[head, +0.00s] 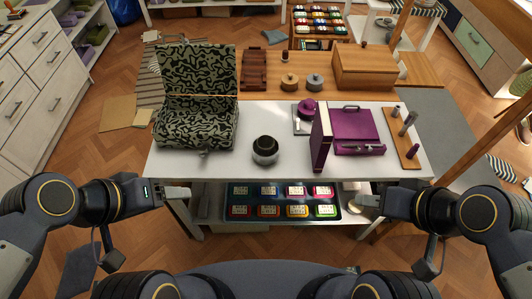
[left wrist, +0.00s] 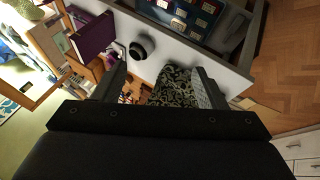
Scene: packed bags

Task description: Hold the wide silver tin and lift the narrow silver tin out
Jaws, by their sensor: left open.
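A round tin stack (head: 265,158) stands upright on the white table, left of its middle. It has a silver lower band and a dark, round upper part. I take it for the wide silver tin with the narrow one in it, but cannot make out where one ends. It also shows small and dark in the left wrist view (left wrist: 142,47). My left gripper (head: 182,192) is open and empty at the table's front left edge, apart from the tins. My right gripper (head: 366,202) is at the front right edge, away from the tins; its jaw gap is unclear.
An open patterned case (head: 197,128) stands left of the tins. A tray of colourful packets (head: 283,201) is on the shelf below. The white tabletop (head: 220,165) is clear around the tins.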

